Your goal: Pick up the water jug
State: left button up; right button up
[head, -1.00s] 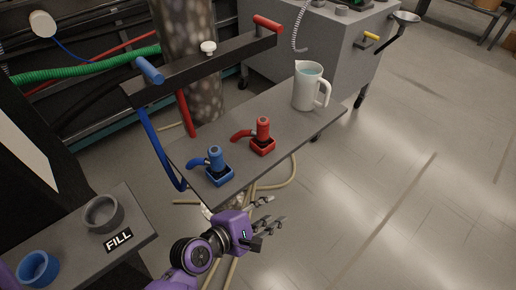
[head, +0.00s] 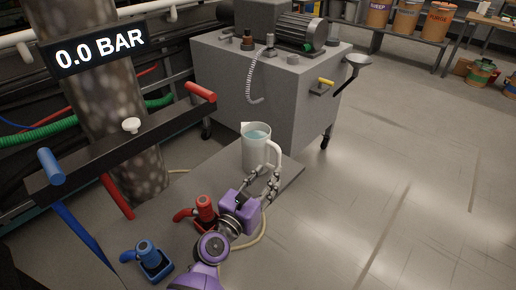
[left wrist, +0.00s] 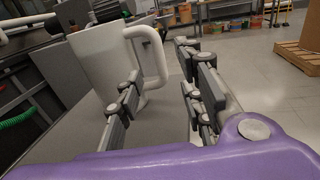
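The white water jug (head: 254,152) stands upright at the far end of the grey bench, with bluish water visible at its open top. Its handle (head: 275,156) faces right. My left gripper (head: 270,180) is just in front of the handle, at the jug's lower right. In the left wrist view the jug (left wrist: 100,62) fills the upper left, and its handle (left wrist: 162,62) shows beyond and between the spread fingers (left wrist: 160,75). The fingers are open, and I see no clear contact with the handle. My right gripper is out of view.
A red valve (head: 205,212) and a blue valve (head: 150,259) stand on the bench (head: 185,187) nearer me. A bar with red and blue handles (head: 110,145) is at left. A grey pump cart (head: 285,100) stands behind the jug. Open floor lies right.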

aim_at(277, 161)
pick_arm(q)
jog(key=x, duration=0.5)
jog(key=shift+w+f, duration=0.1)
jog(key=shift+w, duration=0.15)
jog(key=shift+c, duration=0.3)
grip_shut()
